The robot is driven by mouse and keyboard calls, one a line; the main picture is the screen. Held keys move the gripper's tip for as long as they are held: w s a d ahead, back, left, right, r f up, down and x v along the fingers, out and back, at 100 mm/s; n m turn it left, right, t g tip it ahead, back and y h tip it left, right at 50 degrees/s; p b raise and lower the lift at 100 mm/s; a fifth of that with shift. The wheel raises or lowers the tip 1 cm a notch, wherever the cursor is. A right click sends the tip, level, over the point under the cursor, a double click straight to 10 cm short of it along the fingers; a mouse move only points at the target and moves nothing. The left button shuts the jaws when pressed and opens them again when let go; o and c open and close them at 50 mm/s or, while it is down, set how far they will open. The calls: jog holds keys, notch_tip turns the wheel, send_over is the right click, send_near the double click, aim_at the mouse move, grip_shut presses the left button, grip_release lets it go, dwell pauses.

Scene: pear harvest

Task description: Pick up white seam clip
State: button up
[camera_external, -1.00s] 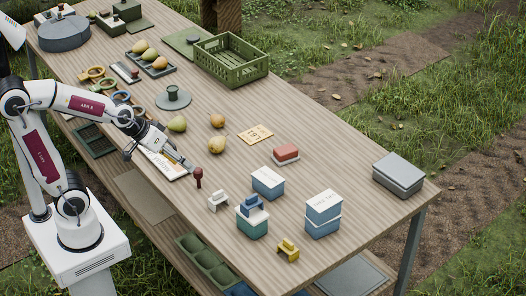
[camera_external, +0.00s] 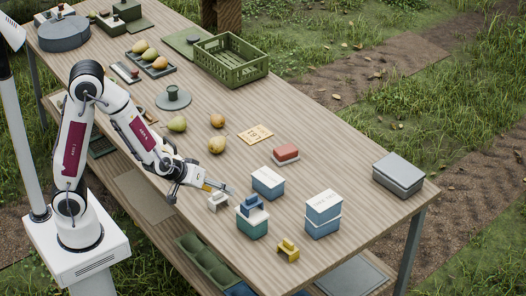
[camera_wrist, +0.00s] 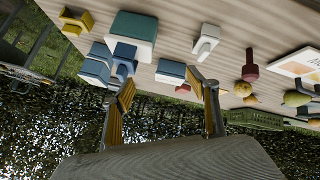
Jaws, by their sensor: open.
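The white seam clip (camera_external: 218,202) stands on the table near its front edge, left of the teal box. In the wrist view the white clip (camera_wrist: 207,40) shows above the right finger, apart from it. My gripper (camera_external: 214,187) is open and empty, just above and behind the clip in the outside view. In the wrist view its two yellow-padded fingers (camera_wrist: 160,90) are spread, with no clip between them.
A blue clip (camera_external: 252,206) sits on a teal box (camera_external: 252,227); a yellow clip (camera_external: 288,250) stands near the front edge. Blue-and-white boxes (camera_external: 323,214) (camera_external: 268,182) stand to the right. A red stamp (camera_wrist: 250,66) and pears (camera_external: 217,145) are nearby.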

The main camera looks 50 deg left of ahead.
aim_at(213, 199)
jog(key=shift+s+a+f+n+t+y, duration=0.1)
jog(key=shift+s+a+f+t+y, duration=0.2)
jog(key=shift+a+f+y, duration=0.85)
jog(key=shift+s+a+f+n+t+y, duration=0.15)
jog(key=shift+f+t+y, duration=0.25)
jog(key=shift+f, duration=1.45)
jog(key=shift+s+a+f+n+t+y, duration=0.1)
jog(key=shift+a+f+t+y, duration=0.2)
jog(key=shift+a+f+y, duration=0.85)
jog(key=shift+s+d+f+t, duration=0.1)
jog(key=shift+s+f+t, duration=0.25)
jog(key=shift+f, duration=0.25)
jog(key=shift+s+a+m+t+y, duration=0.3)
jog(key=shift+s+m+t+y, duration=0.05)
jog(key=shift+m+y, duration=0.15)
jog(key=shift+w, duration=0.1)
jog(key=shift+x, duration=1.25)
jog(key=shift+w+f, duration=0.1)
